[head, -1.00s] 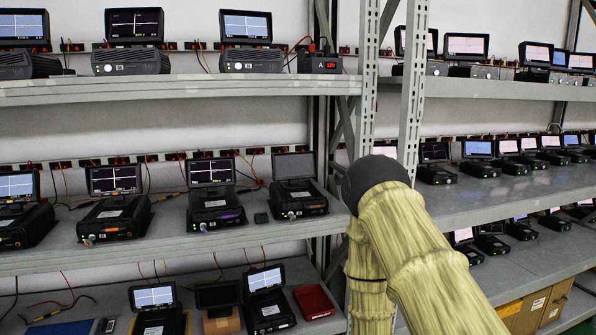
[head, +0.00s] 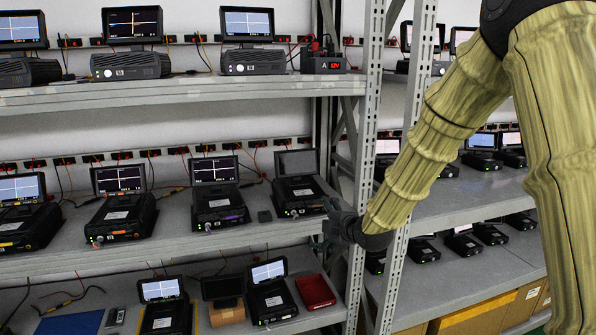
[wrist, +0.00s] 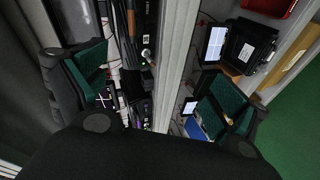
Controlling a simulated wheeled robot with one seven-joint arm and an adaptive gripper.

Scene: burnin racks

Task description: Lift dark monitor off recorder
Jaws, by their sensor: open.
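The dark monitor (head: 297,162), with a blank grey screen, stands upright at the back of a black recorder (head: 300,194) at the right end of the middle shelf. My gripper (head: 335,222) is open and empty, just right of and slightly below the recorder, near the shelf's front edge. In the wrist view, its green-padded fingers (wrist: 155,88) are spread wide, with the shelf edge showing between them. A grey screen, apparently the dark monitor (wrist: 74,20), shows at the upper left, partly cut off, with the recorder (wrist: 138,35) beside it.
A grey perforated rack post (head: 366,140) stands close to my arm. Other recorders with lit monitors line the shelves. Below are a red box (head: 315,291) and another dark screen (head: 222,288) on a cardboard box (head: 227,311).

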